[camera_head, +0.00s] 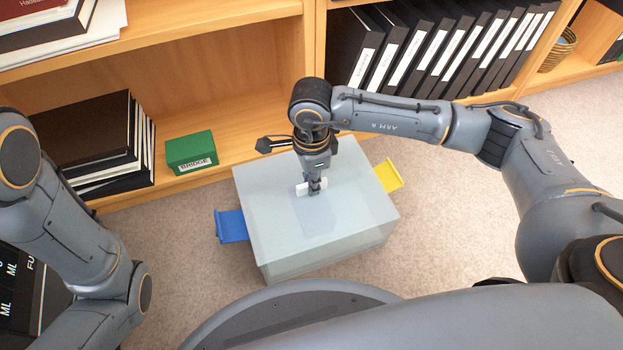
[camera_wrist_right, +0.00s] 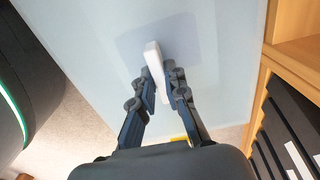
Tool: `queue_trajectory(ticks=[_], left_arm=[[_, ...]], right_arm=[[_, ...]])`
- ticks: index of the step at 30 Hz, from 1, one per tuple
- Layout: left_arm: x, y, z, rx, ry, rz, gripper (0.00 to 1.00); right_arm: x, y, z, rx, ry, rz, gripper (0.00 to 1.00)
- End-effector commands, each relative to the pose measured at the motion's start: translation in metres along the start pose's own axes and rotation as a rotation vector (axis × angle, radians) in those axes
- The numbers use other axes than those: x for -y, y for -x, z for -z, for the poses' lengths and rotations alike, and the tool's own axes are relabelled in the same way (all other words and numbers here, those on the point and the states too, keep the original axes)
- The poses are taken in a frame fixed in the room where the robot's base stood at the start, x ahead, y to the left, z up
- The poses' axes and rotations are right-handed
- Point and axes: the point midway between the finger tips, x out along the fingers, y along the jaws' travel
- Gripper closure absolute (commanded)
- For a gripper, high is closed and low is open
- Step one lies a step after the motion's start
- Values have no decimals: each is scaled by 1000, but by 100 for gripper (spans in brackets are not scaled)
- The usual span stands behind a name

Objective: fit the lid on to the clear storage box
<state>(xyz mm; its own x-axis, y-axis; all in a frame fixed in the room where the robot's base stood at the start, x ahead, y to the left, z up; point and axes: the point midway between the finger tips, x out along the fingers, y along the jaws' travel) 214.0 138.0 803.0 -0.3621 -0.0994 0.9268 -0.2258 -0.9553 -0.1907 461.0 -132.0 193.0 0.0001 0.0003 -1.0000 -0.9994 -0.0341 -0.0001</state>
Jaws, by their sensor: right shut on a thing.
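The pale lid (camera_head: 275,210) lies level over the clear storage box (camera_head: 335,253) on the carpet. The box's translucent front wall shows below the lid's near edge. I cannot tell whether the lid is fully seated. A blue latch (camera_head: 231,225) sticks out at the box's left side and a yellow latch (camera_head: 389,175) at its right. My right gripper (camera_head: 314,187) is shut on the lid's white handle (camera_head: 303,188). The right wrist view shows the handle (camera_wrist_right: 154,58) between its fingers (camera_wrist_right: 163,87). My left arm shows at the left, but its gripper is out of view.
A wooden bookcase (camera_head: 230,105) stands behind the box. It holds black binders (camera_head: 430,50), dark books (camera_head: 100,135) and a green box marked BRIDGE (camera_head: 190,150). Bare carpet (camera_head: 440,220) lies to the right of the box.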

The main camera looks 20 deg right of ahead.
Motion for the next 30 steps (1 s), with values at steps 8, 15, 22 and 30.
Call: queue_trajectory(ticks=[8, 15, 22, 30], left_arm=[[0, 1, 0, 0, 0, 0, 60], [0, 1, 0, 0, 0, 0, 60], [1, -4, -1, 0, 0, 0, 60], [3, -15, -5, 0, 0, 0, 60]], right_arm=[[0, -1, 0, 0, 0, 1, 65], [0, -1, 0, 0, 0, 0, 61], [0, 4, 0, 0, 0, 0, 61], [0, 21, 0, 0, 0, 1, 61]])
